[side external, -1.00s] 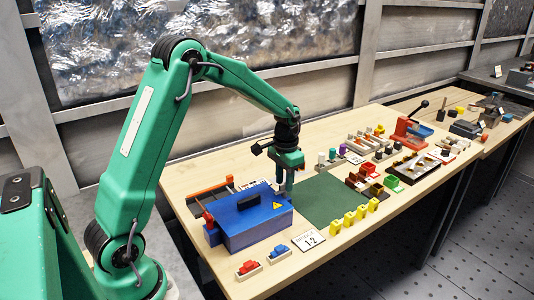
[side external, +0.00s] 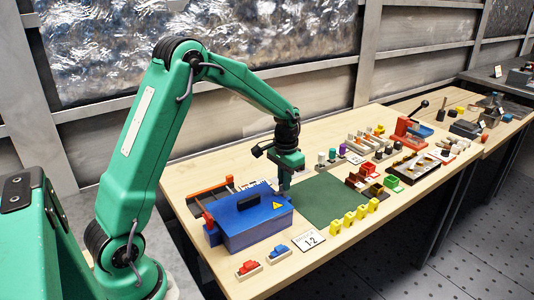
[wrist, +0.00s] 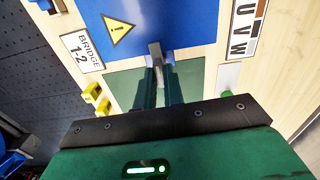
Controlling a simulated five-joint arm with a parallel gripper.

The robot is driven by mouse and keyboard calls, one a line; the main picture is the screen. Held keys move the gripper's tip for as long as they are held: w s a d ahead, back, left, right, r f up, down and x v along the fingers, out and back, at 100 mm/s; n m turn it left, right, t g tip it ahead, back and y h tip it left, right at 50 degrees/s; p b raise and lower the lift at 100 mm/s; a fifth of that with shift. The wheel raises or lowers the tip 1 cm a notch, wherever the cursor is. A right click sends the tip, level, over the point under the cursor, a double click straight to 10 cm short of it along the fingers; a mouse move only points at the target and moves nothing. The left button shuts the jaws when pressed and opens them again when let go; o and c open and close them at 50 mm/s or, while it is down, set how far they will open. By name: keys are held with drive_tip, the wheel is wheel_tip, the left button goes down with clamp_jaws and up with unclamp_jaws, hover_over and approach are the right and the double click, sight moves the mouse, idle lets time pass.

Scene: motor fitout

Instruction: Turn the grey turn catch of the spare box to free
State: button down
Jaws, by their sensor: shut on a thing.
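The blue box (side external: 243,222), with a dark handle and a yellow warning triangle, stands at the near left of the table. Its blue face also fills the top of the wrist view (wrist: 180,22). The grey turn catch (wrist: 155,49) is at the box's edge facing the green mat. My gripper (wrist: 160,72) points down at that edge, shut on the catch between its two fingers. In the side view my gripper (side external: 284,188) hides the catch at the box's right end.
A green mat (side external: 332,198) lies clear to the right of the box. A "BRIDGE 1-2" card (side external: 308,240), several yellow blocks (side external: 361,212) and red and blue small parts (side external: 248,267) lie along the front. A U V W strip (wrist: 243,28) lies beside the box.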

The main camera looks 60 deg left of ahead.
drive_tip(key=n, duration=1.7)
drive_tip(key=shift+r, duration=0.1)
drive_tip(key=shift+n, duration=0.3)
idle(0.3)
drive_tip(key=c, duration=1.5)
unclamp_jaws()
